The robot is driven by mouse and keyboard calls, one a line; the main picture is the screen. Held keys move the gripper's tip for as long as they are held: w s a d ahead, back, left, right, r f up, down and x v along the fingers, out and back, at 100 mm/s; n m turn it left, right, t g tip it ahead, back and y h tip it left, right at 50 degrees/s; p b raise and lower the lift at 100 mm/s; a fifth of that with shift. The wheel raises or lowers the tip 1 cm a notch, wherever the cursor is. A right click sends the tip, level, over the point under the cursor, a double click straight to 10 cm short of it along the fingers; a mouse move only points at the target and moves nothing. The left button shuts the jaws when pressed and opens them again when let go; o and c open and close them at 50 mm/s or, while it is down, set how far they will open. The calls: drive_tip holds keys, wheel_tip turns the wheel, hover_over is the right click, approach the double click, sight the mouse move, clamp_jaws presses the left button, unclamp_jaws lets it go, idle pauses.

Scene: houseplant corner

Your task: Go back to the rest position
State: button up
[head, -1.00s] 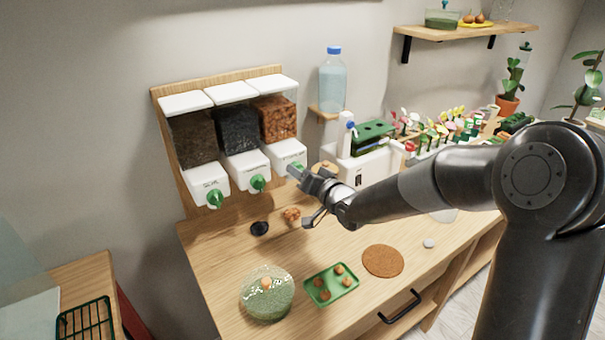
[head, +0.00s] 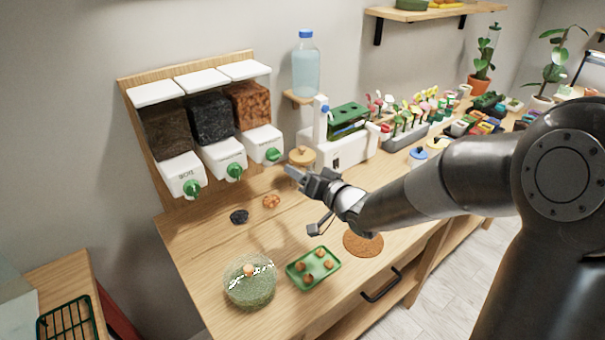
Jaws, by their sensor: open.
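My gripper (head: 304,198) is open with nothing visible between its fingers. It is held over the wooden counter (head: 205,265), in front of the white machine and to the right of the dispenser row. My arm reaches in from the right side of the head view. The three-bin dispenser (head: 215,130) on the wall holds dark brown, black and orange-brown material, and each white spout has a green knob. My gripper is apart from the rightmost knob (head: 272,154).
A green tray (head: 313,268) with several brown balls, a round glass container (head: 249,285) and a cork mat (head: 363,244) are near the front. A dark pile (head: 239,217) and an orange-brown pile (head: 271,201) lie below the dispenser. A white machine (head: 345,150) and plants stand behind.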

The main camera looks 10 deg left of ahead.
drive_tip(key=s+d+r+h, duration=0.1)
drive_tip(key=s+d+h, duration=0.25)
drive_tip(key=d, duration=0.25)
drive_tip(key=s+d+r+m+g+h, duration=0.1)
drive_tip(key=s+d+h, duration=0.1)
drive_tip(key=d+h, duration=0.25)
drive_tip(key=s+d+r+h, duration=0.1)
drive_tip(key=s+d+h, duration=0.15)
drive_tip(key=d, duration=0.45)
drive_tip(key=s+d+g, duration=0.2)
drive_tip(key=s, duration=0.7)
drive_tip(key=s+d+r+m+g+h, duration=0.1)
drive_tip(key=s+d+g, duration=0.2)
drive_tip(key=s, duration=0.7)
drive_tip(key=shift+s+d+r, duration=0.25)
drive_tip(key=shift+d+r, duration=0.05)
drive_tip(key=shift+d, duration=0.05)
idle(0.5)
